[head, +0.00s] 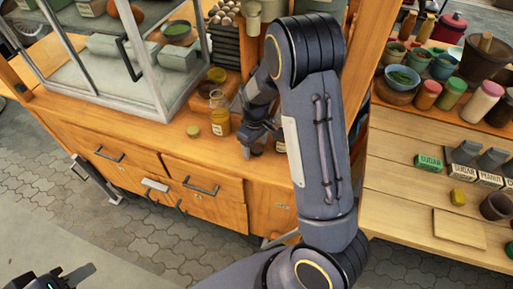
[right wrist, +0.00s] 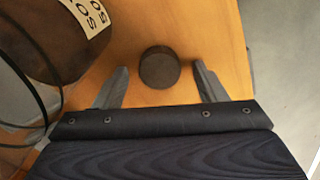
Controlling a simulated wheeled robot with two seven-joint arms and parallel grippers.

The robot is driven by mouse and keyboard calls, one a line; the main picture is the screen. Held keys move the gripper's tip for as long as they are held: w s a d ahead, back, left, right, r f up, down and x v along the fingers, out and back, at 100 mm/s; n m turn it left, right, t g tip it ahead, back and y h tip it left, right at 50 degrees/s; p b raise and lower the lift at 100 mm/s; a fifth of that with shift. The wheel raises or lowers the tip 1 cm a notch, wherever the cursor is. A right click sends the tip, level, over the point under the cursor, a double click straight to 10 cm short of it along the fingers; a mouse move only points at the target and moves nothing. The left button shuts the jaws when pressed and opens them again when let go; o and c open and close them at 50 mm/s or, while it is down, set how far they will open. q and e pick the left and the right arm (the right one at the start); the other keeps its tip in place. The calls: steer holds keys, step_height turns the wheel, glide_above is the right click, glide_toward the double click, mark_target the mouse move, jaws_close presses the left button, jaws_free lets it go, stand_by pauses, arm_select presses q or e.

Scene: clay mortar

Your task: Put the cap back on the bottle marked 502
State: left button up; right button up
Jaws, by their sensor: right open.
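In the right wrist view a dark round cap (right wrist: 159,67) lies on the orange wooden counter. My right gripper (right wrist: 163,86) is open, with one finger on each side of the cap and a gap on both sides. A dark brown bottle (right wrist: 52,48) with a pale label reading "50", its last digit cut off, is at the upper left of that view, apart from the fingers. In the head view my right gripper (head: 259,140) is low over the counter's front edge, and my arm hides much of that area. My left gripper (head: 68,275) is at the lower left, away from the counter.
A jar of yellow contents (head: 220,114) and a small yellowish lid (head: 192,131) stand on the counter left of my right gripper. A glass case (head: 125,60) is behind. A shelf of bowls and jars (head: 450,85) is at the right.

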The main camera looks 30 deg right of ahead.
steer(key=c, duration=1)
steer(key=shift+r, duration=0.15)
steer(key=shift+r, duration=0.6)
steer(key=s+a+r, duration=0.1)
steer(key=a+r, duration=0.3)
steer(key=s+a+r+b, duration=0.1)
steer(key=s+a+r, duration=0.1)
steer(key=a+r, duration=0.1)
steer(key=s+a+r, duration=0.2)
steer(key=a+r, duration=0.2)
steer(key=a, duration=0.2)
steer(key=shift+s+r+b, duration=0.25)
steer(key=shift+r+b, duration=0.05)
steer(key=shift+b, duration=0.1)
